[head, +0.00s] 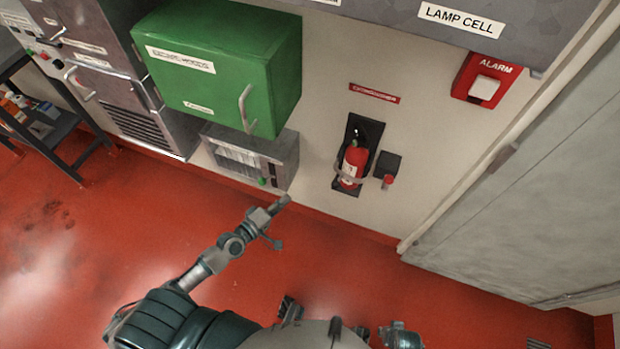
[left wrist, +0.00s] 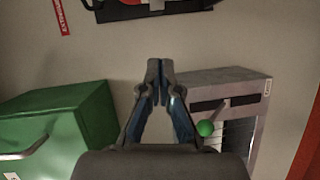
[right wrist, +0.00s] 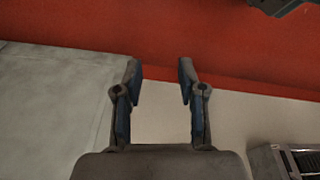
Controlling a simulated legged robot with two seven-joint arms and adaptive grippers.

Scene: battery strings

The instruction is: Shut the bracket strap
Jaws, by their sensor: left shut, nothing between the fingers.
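The red extinguisher (head: 354,163) stands in its black wall bracket (head: 341,186). A thin pale band crosses the lower part of the extinguisher; I cannot tell whether this strap is fastened. My left gripper (head: 284,202) is shut and empty, to the lower left of the bracket and apart from it. In the left wrist view the left gripper (left wrist: 160,66) has its fingertips together, below the dark bracket (left wrist: 150,9) at the top edge. My right gripper (right wrist: 159,70) is open and empty over the floor and wall base in the right wrist view.
A green cabinet (head: 235,70) juts from the wall at left, above a grey vented box (head: 226,158). A small black box with a red knob (head: 388,181) is right of the bracket. A grey door (head: 530,180) is at right.

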